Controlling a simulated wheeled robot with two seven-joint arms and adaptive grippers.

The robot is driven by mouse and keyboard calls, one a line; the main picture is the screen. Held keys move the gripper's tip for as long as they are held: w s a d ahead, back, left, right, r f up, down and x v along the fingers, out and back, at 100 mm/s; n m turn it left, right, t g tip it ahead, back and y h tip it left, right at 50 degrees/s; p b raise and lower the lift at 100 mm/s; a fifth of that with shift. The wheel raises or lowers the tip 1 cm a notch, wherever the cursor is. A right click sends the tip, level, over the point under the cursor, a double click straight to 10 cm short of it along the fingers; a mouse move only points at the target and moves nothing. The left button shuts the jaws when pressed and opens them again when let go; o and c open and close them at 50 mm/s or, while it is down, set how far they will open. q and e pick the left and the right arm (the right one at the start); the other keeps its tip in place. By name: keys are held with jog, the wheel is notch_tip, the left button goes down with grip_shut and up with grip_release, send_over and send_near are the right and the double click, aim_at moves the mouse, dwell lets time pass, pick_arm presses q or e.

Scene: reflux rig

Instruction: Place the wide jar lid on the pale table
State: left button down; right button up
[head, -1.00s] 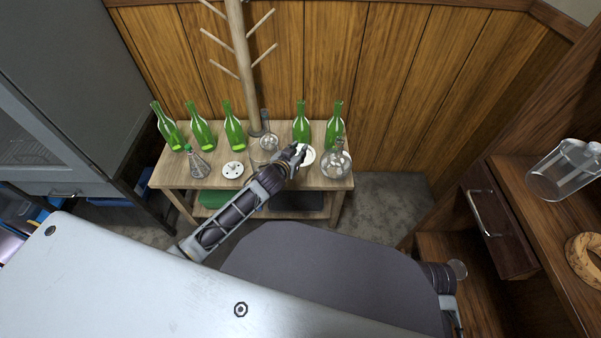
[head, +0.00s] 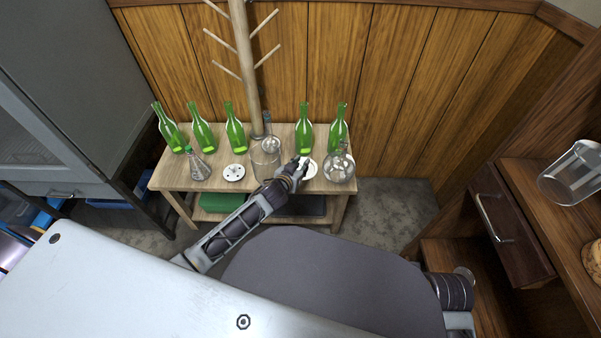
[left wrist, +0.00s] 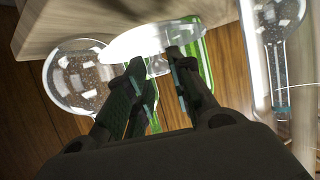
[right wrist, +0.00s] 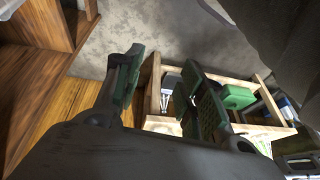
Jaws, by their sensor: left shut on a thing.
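The wide jar lid (head: 309,169), a white disc, is at the front right of the pale table (head: 213,179). My left gripper (head: 301,164) is shut on the lid, and its fingers hide part of it. The left wrist view shows the pale lid (left wrist: 138,42) at the fingertips (left wrist: 155,68). I cannot tell whether the lid touches the tabletop. A clear open jar (head: 265,162) stands just left of the gripper. My right gripper (right wrist: 160,80) is open and empty, away from the table, with its fingers apart in the right wrist view.
A round glass flask (head: 340,170) stands close right of the lid, and green bottles (head: 304,135) line the back. A white disc with holes (head: 234,172), a small flask (head: 198,168) and a wooden peg stand (head: 246,70) share the table. Its front left corner is bare.

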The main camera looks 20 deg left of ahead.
pick_arm(q)
jog(key=shift+f+b, duration=0.45)
jog(key=shift+f, duration=0.8)
jog(key=shift+f+b, duration=0.45)
jog(key=shift+f, duration=0.15)
pick_arm(e)
jog(key=shift+w+a+f+t+y, duration=0.1)
jog(key=shift+a+f, duration=0.1)
jog(key=shift+f, duration=0.4)
jog(key=shift+w+a+f+t+y, duration=0.1)
jog(key=shift+a+f, duration=0.05)
jog(key=shift+f, duration=0.4)
jog(key=shift+w+a+f+t+y, duration=0.1)
jog(key=shift+a+f, duration=0.1)
jog(key=shift+f, duration=0.4)
pick_arm(q)
jog(key=shift+f, duration=0.1)
jog(key=c, duration=1.2)
grip_release()
jog(key=shift+c, duration=0.2)
jog(key=shift+s, duration=0.1)
pick_arm(e)
jog(key=shift+r, duration=0.1)
